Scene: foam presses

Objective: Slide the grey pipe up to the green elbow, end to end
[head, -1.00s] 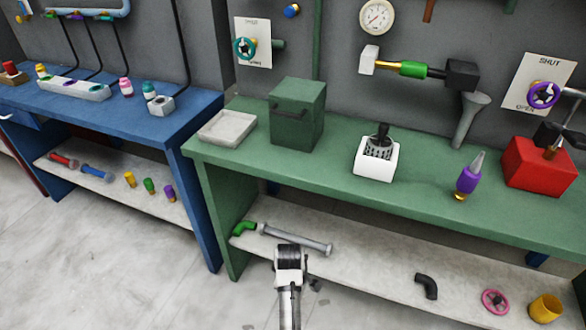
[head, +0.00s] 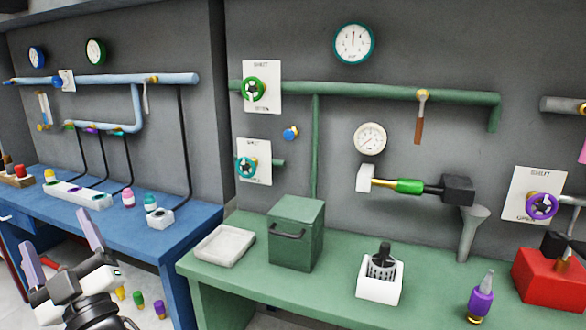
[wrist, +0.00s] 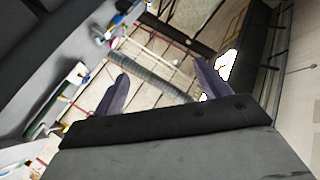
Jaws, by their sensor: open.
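My gripper (head: 55,232) is raised at the lower left of the head view, in front of the blue bench. Its two purple-grey fingers stand apart with nothing between them. The wrist view also shows the open gripper (wrist: 160,75), facing away from the benches' lower shelves. The grey pipe and the green elbow are in neither view now. A second ago the head view showed both on the shelf under the green bench, the elbow just left of the pipe's left end. That shelf is now below the picture.
The green bench (head: 228,277) carries a grey tray (head: 225,245), a green box (head: 296,236), a white holder (head: 380,283) and a purple bottle (head: 480,300). A red block (head: 545,285) stands at right. The blue bench (head: 150,245) is at left. Pipes and valves line the wall.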

